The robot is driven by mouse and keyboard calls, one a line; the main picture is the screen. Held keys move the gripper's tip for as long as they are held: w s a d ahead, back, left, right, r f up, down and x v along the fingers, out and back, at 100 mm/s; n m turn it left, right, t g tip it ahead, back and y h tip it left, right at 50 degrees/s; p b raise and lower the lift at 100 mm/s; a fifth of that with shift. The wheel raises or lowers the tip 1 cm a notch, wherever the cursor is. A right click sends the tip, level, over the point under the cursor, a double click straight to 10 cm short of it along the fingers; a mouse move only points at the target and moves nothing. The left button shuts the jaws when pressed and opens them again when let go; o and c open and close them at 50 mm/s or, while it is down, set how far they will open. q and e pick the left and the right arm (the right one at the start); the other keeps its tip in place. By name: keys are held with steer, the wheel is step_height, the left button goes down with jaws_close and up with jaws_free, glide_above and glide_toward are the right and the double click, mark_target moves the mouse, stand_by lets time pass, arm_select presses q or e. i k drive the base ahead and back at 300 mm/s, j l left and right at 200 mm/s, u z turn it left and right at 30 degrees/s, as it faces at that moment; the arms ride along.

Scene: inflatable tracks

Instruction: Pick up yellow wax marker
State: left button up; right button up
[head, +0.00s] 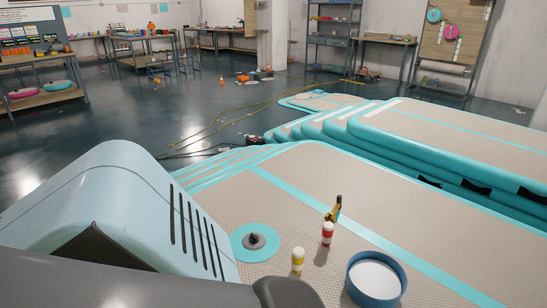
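A yellow and white wax marker (297,262) stands upright on the beige top of a stacked inflatable track (420,232), near the bottom of the head view. A red and white marker (327,233) stands just behind it and to its right. Neither gripper shows in the head view, so I cannot see how either stands relative to the yellow marker. Nothing is seen touching the yellow marker.
A blue round tub (376,280) with white contents is right of the yellow marker. A turquoise disc with a grey valve (255,241) lies to its left. A small black and yellow tool (334,209) is behind the red marker. Open track surface extends right.

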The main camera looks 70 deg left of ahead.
mark_target(299, 255)
steer(key=i+u, duration=0.1)
steer(key=u, duration=1.7)
steer(key=k+l+z, duration=0.1)
steer(key=z, duration=0.65)
steer(key=j+z, duration=0.3)
steer(key=z, duration=0.15)
steer(key=k+j+z, duration=0.1)
steer(key=j+z, duration=0.15)
steer(key=z, duration=0.2)
steer(key=k+j+z, duration=0.15)
steer(key=j, duration=0.15)
steer(key=j+z, duration=0.1)
steer(key=j, duration=0.2)
steer(key=k+j+z, duration=0.15)
steer(key=j, duration=0.1)
